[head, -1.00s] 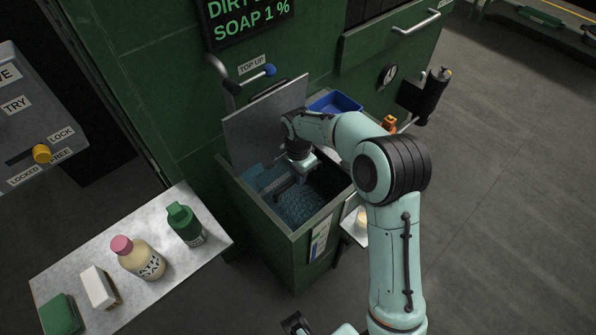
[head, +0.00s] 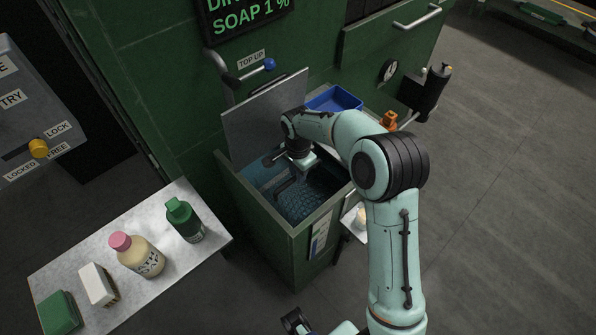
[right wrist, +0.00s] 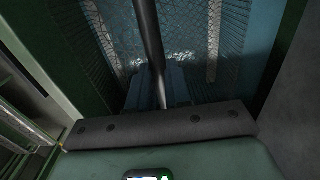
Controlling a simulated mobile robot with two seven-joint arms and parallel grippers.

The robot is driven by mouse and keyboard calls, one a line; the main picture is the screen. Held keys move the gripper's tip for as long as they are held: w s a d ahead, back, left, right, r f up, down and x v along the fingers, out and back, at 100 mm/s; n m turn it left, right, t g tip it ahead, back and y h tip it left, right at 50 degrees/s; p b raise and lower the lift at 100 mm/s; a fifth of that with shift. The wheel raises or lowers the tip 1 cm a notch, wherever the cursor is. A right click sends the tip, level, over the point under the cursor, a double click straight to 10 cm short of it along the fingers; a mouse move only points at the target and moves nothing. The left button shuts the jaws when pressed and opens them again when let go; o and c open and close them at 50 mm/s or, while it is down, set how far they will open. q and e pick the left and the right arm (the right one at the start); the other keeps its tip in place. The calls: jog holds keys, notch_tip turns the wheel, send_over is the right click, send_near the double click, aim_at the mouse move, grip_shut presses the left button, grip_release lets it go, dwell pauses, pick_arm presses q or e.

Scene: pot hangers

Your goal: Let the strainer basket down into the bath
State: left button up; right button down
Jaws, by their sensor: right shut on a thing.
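The bath (head: 262,215) is a green open-topped tank with its grey lid (head: 258,112) raised behind it. The strainer basket (head: 303,203), a bluish mesh, is down inside the bath walls. My right gripper (head: 301,170) is over the bath opening, shut on the basket's dark handle. In the right wrist view a dark bar (right wrist: 150,45) runs to between the fingers, with mesh (right wrist: 120,50) beyond it. The basket's underside is hidden, so I cannot tell whether it touches the bottom.
A grey side table (head: 150,272) at left holds a green bottle (head: 185,220), a pink-capped bottle (head: 136,255) and smaller items. A blue tray (head: 335,100) is behind the bath at right. A blue-knobbed TOP UP lever (head: 262,68) is above the lid.

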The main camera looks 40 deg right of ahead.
jog(key=shift+f, duration=0.25)
jog(key=c, duration=1)
grip_release()
notch_tip(320, 180, up, 13)
jog(key=shift+r+p, duration=0.2)
jog(key=shift+p, duration=0.55)
jog(key=shift+r, duration=0.1)
